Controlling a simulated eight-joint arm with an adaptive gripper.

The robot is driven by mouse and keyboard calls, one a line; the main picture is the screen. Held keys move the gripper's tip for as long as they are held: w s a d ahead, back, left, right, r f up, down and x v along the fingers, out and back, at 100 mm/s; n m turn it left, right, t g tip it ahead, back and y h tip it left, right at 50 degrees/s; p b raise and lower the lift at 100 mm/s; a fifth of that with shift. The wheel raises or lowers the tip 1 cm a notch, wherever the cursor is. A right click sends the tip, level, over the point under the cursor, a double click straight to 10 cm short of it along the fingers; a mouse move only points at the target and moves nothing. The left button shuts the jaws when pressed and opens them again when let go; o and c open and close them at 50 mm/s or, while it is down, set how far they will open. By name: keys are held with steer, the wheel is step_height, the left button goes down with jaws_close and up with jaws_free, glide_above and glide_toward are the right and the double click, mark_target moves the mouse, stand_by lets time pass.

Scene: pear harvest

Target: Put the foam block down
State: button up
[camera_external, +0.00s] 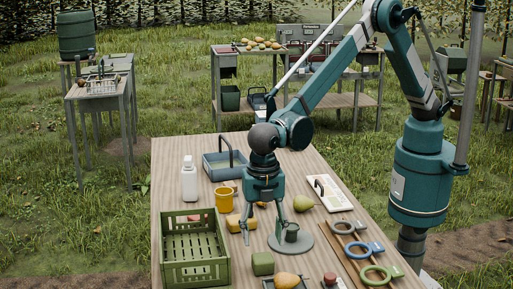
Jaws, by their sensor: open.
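My gripper (263,237) points down low over the middle of the wooden table, its two fingers spread and nothing seen between them. A green block (263,263) sits on the table just in front of the gripper, apart from the fingers. A yellow-orange block (233,224) lies by the left finger, which partly covers it; I cannot tell whether they touch. Which of these two blocks is the foam block is not clear from this view.
A green crate (194,271) stands at the front left. A yellow mug (224,200), white bottle (189,181) and blue-grey tray (211,174) stand behind. A round grey plate (291,246) is beside the right finger; a pear (303,203) and rings (343,227) lie right.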

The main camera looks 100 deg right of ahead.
steer(key=shift+r, duration=1.85)
steer(key=s+d+r+m+t, duration=0.1)
steer(key=s+d+r+m, duration=0.25)
steer(key=d+r, duration=0.55)
steer(key=s+d+r+m+t+y, duration=0.15)
steer(key=s+d+r, duration=0.4)
steer(key=d, duration=0.55)
steer(key=s+d+r+m+t+h, duration=0.1)
steer(key=s+d+r+m, duration=0.25)
steer(key=d+r, duration=0.65)
steer(key=s+d+r+m+t, duration=0.15)
steer(key=s+d+m, duration=0.25)
steer(key=s+d, duration=0.95)
steer(key=s+d+f+m+t, duration=0.1)
steer(key=s+d+f+m, duration=0.1)
steer(key=s, duration=0.6)
steer(key=s+d+f+m+t, duration=0.1)
steer(key=s+d+f+m, duration=0.2)
steer(key=s+d, duration=0.3)
steer(key=shift+s+d+f, duration=0.25)
steer(key=shift+s+f, duration=0.35)
steer(key=shift+s, duration=0.5)
